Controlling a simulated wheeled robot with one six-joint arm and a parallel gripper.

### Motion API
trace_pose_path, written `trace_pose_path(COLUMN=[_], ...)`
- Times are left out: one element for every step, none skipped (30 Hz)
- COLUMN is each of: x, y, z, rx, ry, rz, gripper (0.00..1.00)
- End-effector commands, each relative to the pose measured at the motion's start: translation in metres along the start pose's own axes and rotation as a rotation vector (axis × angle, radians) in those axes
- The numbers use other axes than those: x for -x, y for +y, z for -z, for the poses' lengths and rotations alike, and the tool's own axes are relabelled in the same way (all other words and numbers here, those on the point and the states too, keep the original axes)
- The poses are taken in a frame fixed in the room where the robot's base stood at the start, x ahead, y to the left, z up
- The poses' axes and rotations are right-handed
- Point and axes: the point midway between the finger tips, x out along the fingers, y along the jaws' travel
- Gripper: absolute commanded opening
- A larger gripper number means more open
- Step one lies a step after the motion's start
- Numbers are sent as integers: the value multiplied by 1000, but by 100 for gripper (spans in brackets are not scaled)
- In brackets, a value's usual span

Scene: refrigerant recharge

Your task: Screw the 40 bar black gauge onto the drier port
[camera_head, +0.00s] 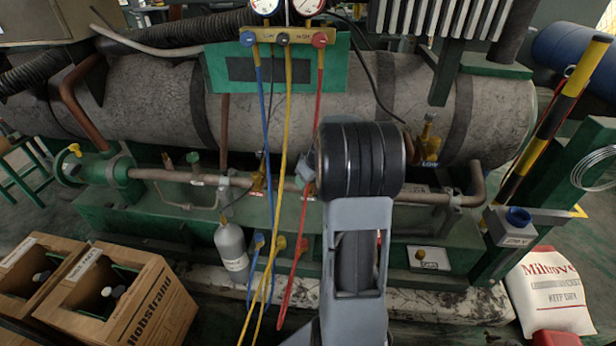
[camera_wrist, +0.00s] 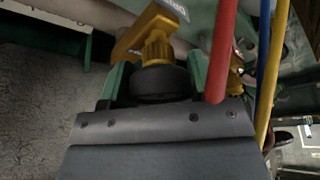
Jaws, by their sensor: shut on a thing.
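In the wrist view my gripper (camera_wrist: 155,80) has its green fingers on both sides of a round black gauge (camera_wrist: 160,86), seen edge-on. A ribbed brass fitting (camera_wrist: 157,48) stands directly beyond the gauge, in line with it, and seems to meet it. I cannot tell whether they are threaded together. The gauge's dial and 40 bar marking are hidden. In the head view my own arm hides the gripper, gauge and this fitting.
A red hose (camera_wrist: 222,50) hangs close to the right finger, with blue (camera_wrist: 264,60) and yellow (camera_wrist: 276,70) hoses beyond. In the head view, a manifold (camera_head: 285,38) hangs above, a grey cylinder (camera_head: 232,252) stands left, and wooden crates (camera_head: 150,300) stand at lower left.

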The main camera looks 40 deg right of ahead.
Motion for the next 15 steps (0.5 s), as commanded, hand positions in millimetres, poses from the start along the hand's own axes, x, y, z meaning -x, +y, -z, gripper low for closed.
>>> trace_pose_path(x=[-1, -1, -1, -2, -2, -2, -2, -2, -2, -2, -2, -2, -1, -1, -1], y=[0, 0, 0, 0, 0, 0, 0, 0, 0, 0, 0, 0, 0, 0, 0], z=[-2, -2, -2, -2, -2, -2, -2, -2, -2, -2, -2, -2, -2, -2, -2], rx=[-10, -15, -20, -21, -22, -21, -21, -21, -21, -21, -21, -24, -29, -36, -51], ry=[-4, -4, -4, -4, -4, -4, -4, -4, -4, -4, -5, -5, -5, -5, -6], rz=[-3, -5, -6, -7, -7, -7, -7, -6, -6, -6, -6, -7, -10, -13, -19], gripper=[29, 29, 29, 29, 29, 29, 29, 29, 29, 29, 29, 29, 29, 29, 29])
